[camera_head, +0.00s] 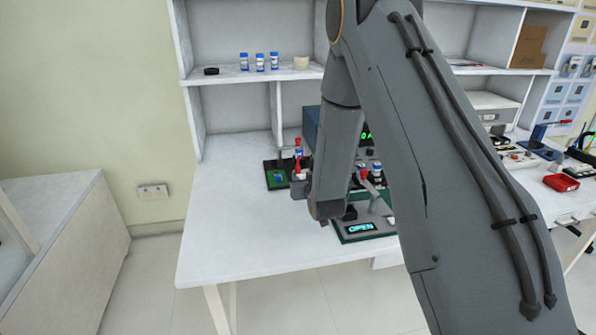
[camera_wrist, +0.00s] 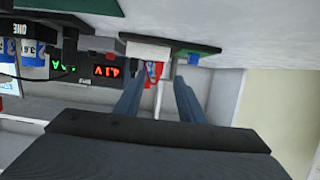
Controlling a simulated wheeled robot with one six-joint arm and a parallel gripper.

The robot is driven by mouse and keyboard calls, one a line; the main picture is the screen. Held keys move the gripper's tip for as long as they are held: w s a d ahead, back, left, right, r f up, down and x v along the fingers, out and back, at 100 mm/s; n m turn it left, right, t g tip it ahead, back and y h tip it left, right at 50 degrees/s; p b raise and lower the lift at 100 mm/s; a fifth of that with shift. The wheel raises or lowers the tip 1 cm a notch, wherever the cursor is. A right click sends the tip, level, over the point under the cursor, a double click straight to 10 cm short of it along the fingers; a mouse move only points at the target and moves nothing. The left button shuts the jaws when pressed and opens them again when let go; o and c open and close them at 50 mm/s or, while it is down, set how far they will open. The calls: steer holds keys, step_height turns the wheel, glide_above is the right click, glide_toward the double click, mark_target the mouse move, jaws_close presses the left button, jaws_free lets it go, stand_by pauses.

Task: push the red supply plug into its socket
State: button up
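A small upright red, white and blue piece (camera_head: 298,155) stands at the back of a dark green board (camera_head: 270,180) on the left of the bench. Its red part looks like the red supply plug, but it is too small to be sure. My gripper (camera_head: 299,186) is low in front of it. In the wrist view, which looks upside down, my gripper's two fingers (camera_wrist: 157,82) are apart. A red and blue piece (camera_wrist: 154,71) shows between and beyond the tips, beside a white block (camera_wrist: 148,51). I see no clear contact. I cannot make out the socket.
A base with a lit OPEN display (camera_head: 361,228) stands right of my gripper, with red and blue-banded parts (camera_head: 376,170) behind it. A blue meter box (camera_head: 311,125) stands behind. A red numeric display (camera_wrist: 107,71) shows in the wrist view. The bench's front left (camera_head: 235,240) is clear.

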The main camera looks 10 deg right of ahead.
mark_target(298, 169)
steer(key=shift+r+p+x, duration=0.15)
steer(key=shift+p+x, duration=0.3)
steer(key=shift+x, duration=1.55)
steer(key=shift+r+p+x, duration=0.1)
steer(key=shift+p+x, duration=0.35)
steer(key=shift+x, duration=1.5)
steer(key=shift+w, duration=0.1)
jaws_close()
